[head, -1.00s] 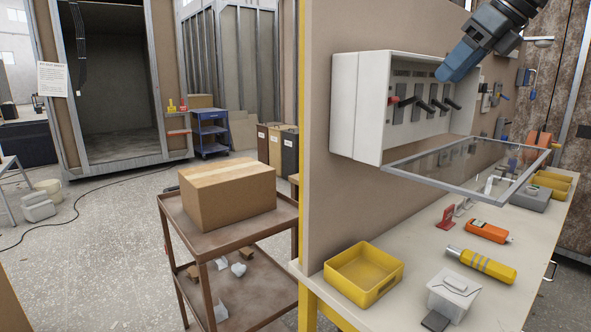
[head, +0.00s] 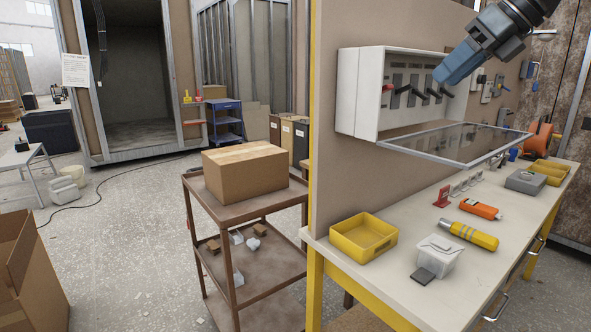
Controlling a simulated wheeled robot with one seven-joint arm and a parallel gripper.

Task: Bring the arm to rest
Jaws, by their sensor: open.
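My gripper (head: 447,73) is at the top right of the head view, with its blue-grey end pointing down and left. It is in front of the right part of the wall-mounted switch box (head: 360,92) and holds nothing that I can see. The fingertips are too small to make out well. The box has a row of black-handled switches and one red handle (head: 388,88) at the left. Its clear-paned cover (head: 455,144) hangs open at the bottom, sticking out over the bench.
The workbench (head: 400,290) holds a yellow bin (head: 362,238), a white container (head: 435,258), a yellow tool (head: 468,235) and an orange device (head: 481,211). A brown cart (head: 240,210) with a cardboard box (head: 245,175) stands left of the panel. Open floor lies further left.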

